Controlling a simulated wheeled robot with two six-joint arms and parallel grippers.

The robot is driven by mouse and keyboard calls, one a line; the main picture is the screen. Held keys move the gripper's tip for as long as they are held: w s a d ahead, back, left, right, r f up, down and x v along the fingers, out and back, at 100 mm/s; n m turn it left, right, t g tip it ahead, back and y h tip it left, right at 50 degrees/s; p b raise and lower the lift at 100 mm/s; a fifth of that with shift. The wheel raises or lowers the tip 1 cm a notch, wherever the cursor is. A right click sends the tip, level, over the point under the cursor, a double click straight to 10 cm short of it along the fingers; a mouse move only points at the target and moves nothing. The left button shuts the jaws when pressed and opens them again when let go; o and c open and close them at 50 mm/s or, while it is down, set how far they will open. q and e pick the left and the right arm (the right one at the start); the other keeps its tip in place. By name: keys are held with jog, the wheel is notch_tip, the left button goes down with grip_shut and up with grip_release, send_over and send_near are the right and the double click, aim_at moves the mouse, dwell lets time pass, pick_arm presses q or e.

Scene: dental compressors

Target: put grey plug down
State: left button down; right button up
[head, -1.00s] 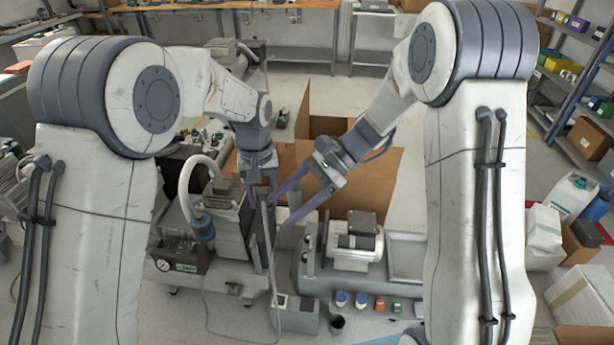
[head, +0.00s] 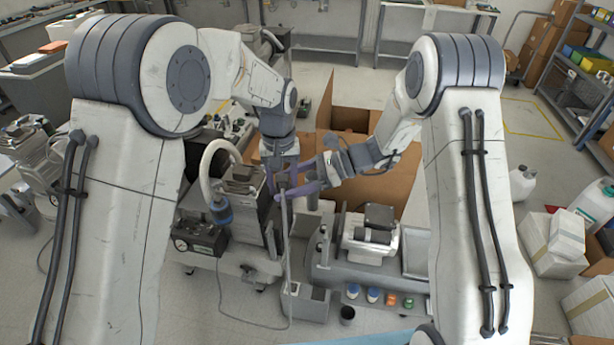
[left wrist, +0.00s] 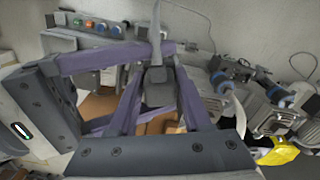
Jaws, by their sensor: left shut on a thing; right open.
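The small dark grey plug (left wrist: 157,86) is between my left gripper's two purple fingers in the left wrist view, with a grey cable (left wrist: 157,35) running from it. My left gripper (head: 282,190) is shut on the plug, above the gap between the compressor units. In the head view the plug is largely hidden by fingers, and the cable hangs below it. My right gripper (head: 298,180) is open, its purple fingers reaching in from the right close to the plug. They also show at the left of the left wrist view. Whether they touch the plug I cannot tell.
A compressor unit with a gauge (head: 197,238) and a white hose stands left. An open cardboard box (head: 345,125) is behind.

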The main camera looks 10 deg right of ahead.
jog(key=shift+x, duration=0.9)
pick_arm(q)
jog(key=shift+w, duration=0.1)
pick_arm(e)
grip_shut()
pick_arm(q)
jog(key=shift+c, duration=1.3)
grip_release()
jog(key=shift+r, duration=0.1)
